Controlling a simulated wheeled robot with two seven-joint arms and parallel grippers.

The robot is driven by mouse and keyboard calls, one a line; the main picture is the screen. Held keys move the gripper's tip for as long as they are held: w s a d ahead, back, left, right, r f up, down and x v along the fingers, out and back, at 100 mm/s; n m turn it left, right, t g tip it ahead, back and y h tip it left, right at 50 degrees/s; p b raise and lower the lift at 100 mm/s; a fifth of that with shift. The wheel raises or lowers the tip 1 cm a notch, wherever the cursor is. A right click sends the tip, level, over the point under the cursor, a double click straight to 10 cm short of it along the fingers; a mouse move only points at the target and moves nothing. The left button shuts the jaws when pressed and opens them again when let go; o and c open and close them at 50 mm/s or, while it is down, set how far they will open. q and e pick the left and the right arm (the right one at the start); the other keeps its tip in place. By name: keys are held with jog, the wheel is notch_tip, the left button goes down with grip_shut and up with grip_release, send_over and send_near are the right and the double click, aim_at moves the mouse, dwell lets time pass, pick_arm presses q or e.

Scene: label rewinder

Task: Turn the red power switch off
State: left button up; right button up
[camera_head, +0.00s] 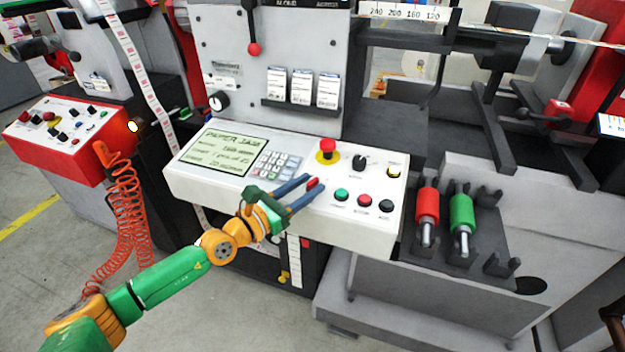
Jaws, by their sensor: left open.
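The red power switch (313,183) is a small red piece on the white control panel (385,228), right of the keypad. My left gripper (316,182) reaches over the panel from the lower left. Its two blue fingers are open, with the tips on either side of the red switch. I cannot tell whether either finger touches it. The fingers hide the lower part of the switch and its markings, so its on or off position is unclear.
A red mushroom button (327,147) on a yellow base stands behind the switch. A black knob (359,162) and a green button (341,195) are to its right. A lit screen (217,150) is at left.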

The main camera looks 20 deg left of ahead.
pick_arm(q)
jog(key=shift+x, duration=0.95)
jog(key=shift+s, duration=0.1)
jog(key=shift+a, duration=0.1)
grip_shut()
